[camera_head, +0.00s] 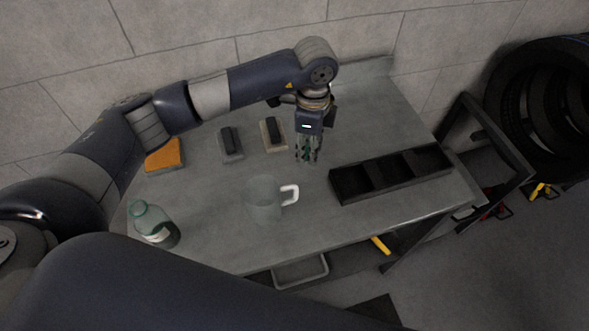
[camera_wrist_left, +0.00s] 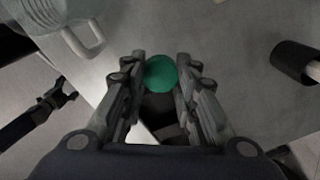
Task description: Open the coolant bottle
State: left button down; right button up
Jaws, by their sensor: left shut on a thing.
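The coolant bottle (camera_head: 153,228), translucent green with a pale label, stands upright at the table's left front. Its top shows a pale green, open-looking mouth. My left gripper (camera_head: 308,155) is well to the right of it, pointing down over the table near the black tray. It is shut on a small round green cap, and the cap (camera_wrist_left: 161,73) shows between the fingers in the left wrist view. My right gripper (camera_wrist_left: 60,92) shows small at the left of the wrist view, beyond the table edge; its fingers look apart and empty.
A clear jug (camera_head: 263,200) with a white handle stands between bottle and gripper. A black compartment tray (camera_head: 391,172) lies at the right. The table's middle has free room.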

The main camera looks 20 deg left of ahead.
aim_at(307, 179)
pick_arm(q)
notch_tip(307, 179, down, 10)
jog(key=shift+r+p, duration=0.1)
jog(key=shift+p, duration=1.05)
jog(key=shift+f, duration=0.25)
jog(key=c, duration=1.2)
grip_release()
jog(key=shift+c, duration=0.2)
